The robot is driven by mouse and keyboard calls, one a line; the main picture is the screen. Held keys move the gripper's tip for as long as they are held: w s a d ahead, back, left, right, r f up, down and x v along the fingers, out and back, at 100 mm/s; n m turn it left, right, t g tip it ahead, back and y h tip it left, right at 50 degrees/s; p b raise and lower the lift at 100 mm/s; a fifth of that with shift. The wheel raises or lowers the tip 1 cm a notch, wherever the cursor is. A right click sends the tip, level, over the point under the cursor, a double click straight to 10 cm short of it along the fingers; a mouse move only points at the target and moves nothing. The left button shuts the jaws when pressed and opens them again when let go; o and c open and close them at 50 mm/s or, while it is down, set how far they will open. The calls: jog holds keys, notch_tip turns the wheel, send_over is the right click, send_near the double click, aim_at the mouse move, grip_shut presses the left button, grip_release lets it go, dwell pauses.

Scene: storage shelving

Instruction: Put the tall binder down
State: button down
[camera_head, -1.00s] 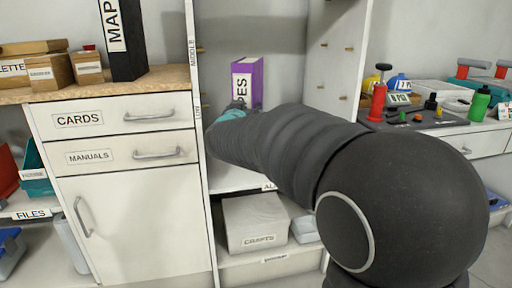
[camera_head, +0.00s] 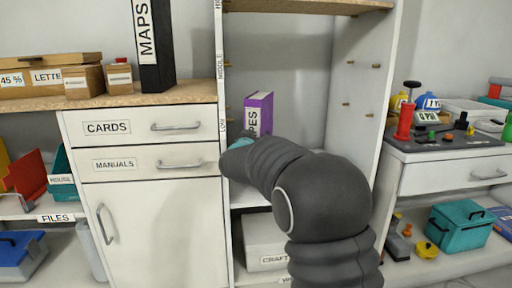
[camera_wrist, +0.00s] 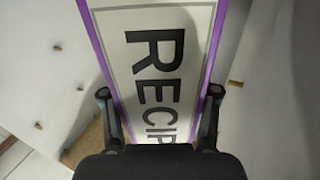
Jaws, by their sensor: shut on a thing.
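A purple binder (camera_head: 258,113) with a white label stands upright inside the open shelf bay in the head view. In the wrist view its label (camera_wrist: 160,50) reads "RECIP" and fills the middle. My gripper (camera_wrist: 160,95) is shut on this binder, one finger at each side. In the head view only a teal bit of my gripper (camera_head: 241,143) shows at the binder's lower left. My arm hides the binder's bottom, so I cannot tell whether it touches the shelf board (camera_head: 246,196). A black "MAPS" binder (camera_head: 153,45) stands on the wooden counter at left.
The bay lies between a left post (camera_head: 221,120) and a right side panel (camera_head: 362,95) with pegs. A "CRAFTS" box (camera_head: 262,240) sits below. A wooden board (camera_head: 300,5) crosses above. Drawers (camera_head: 140,145) are at left, a bench with tools (camera_head: 440,140) at right.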

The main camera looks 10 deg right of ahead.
notch_tip(320, 180, down, 3)
jog(key=shift+f+b, duration=0.1)
jog(key=shift+b, duration=0.3)
jog(key=shift+c, duration=2.3)
grip_release()
jog(key=shift+s, duration=0.1)
jog(key=v, duration=0.7)
jog(key=shift+s, duration=0.2)
jog(key=shift+a, duration=0.1)
